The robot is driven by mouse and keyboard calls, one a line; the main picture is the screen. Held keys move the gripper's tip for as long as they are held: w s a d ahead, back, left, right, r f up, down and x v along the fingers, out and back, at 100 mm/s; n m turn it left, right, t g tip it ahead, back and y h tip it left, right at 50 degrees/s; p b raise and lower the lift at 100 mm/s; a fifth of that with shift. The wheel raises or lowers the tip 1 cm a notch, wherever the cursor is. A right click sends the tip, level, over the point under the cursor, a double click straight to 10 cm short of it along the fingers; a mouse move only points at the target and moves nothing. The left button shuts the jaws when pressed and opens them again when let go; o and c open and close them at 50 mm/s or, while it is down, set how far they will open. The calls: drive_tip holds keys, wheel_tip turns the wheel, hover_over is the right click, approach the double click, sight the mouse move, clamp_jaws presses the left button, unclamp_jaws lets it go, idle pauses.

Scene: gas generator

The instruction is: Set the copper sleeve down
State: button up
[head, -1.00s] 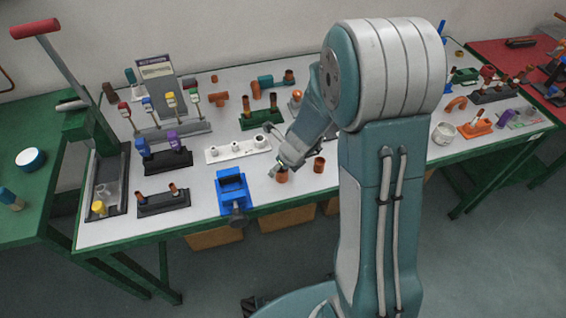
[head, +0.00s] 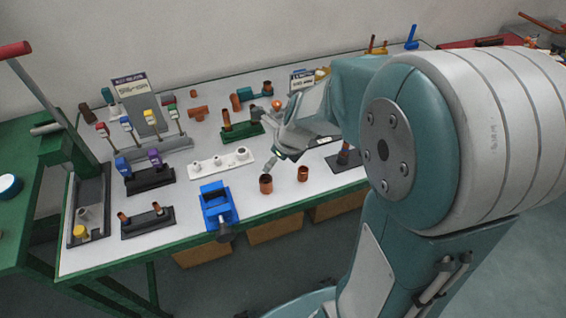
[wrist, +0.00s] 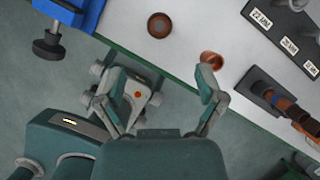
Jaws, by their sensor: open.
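Two short copper sleeves stand upright near the front edge of the table. The left one (head: 266,184) also shows in the wrist view (wrist: 159,25). The right one (head: 303,174) shows in the wrist view (wrist: 211,58), close to the table edge. The frames do not label which of the two is the task's sleeve. My gripper (head: 280,158) is above and behind them, apart from both. In the wrist view my gripper's fingers (wrist: 153,88) are spread wide with nothing between them.
A blue vise (head: 218,205) stands left of the sleeves at the front edge. A white stepped holder (head: 221,162) lies behind them. A dark stand with copper pieces (head: 345,158) is to the right. The table between vise and sleeves is clear.

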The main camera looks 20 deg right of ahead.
drive_tip(key=s+a+r+n+t+h, duration=0.1)
drive_tip(key=s+r+n, duration=0.6)
drive_tip(key=n, duration=0.7)
drive_tip(key=s+r+n+h, duration=0.1)
drive_tip(key=s+r+n, duration=0.5)
drive_tip(key=s+n, duration=0.4)
drive_tip(key=n, duration=0.5)
drive_tip(key=shift+a+r+t, duration=0.35)
drive_tip(key=shift+a+t, duration=0.05)
